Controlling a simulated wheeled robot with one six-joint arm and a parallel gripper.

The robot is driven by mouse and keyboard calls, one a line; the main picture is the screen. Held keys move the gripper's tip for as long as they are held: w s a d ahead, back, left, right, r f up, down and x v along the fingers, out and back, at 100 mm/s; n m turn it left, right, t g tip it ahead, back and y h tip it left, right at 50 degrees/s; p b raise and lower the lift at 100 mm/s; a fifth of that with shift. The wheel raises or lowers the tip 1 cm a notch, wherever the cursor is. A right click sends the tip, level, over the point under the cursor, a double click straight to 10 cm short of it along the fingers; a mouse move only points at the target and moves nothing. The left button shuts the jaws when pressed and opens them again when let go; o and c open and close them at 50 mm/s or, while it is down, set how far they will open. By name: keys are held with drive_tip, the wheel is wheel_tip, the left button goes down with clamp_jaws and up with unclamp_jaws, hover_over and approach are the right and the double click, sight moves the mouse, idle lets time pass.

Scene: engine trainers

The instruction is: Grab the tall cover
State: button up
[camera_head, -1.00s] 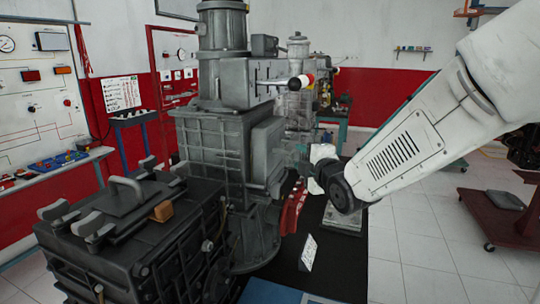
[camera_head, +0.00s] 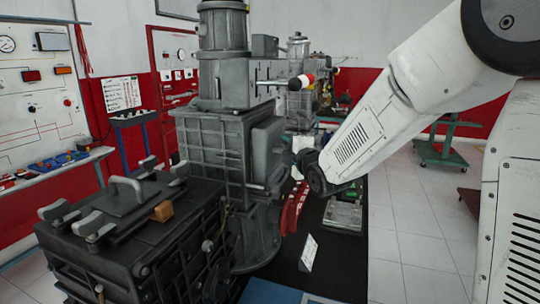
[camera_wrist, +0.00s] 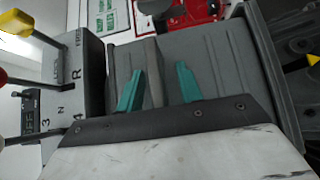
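A tall grey box-shaped cover (camera_head: 266,150) stands on the side of the engine trainer in the middle of the head view; I take it to be the tall cover. In the wrist view a grey ridged housing (camera_wrist: 225,50) fills the middle and right. My gripper (camera_wrist: 158,88) shows there with two teal fingers apart. A narrow upright grey bar (camera_wrist: 151,60) lies between them in the picture, with a gap to the right finger; I cannot tell whether anything is touched. In the head view the fingers are hidden behind the machine, beyond my dark wrist joint.
A lettered gear panel (camera_wrist: 72,85) with yellow and red knobs is close on the left in the wrist view. A dark gearbox block (camera_head: 130,235) with a handle stands front left. Wheeled stands are at right; white floor (camera_head: 410,235) is clear there.

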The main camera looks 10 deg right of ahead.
clamp_jaws()
idle(1.2)
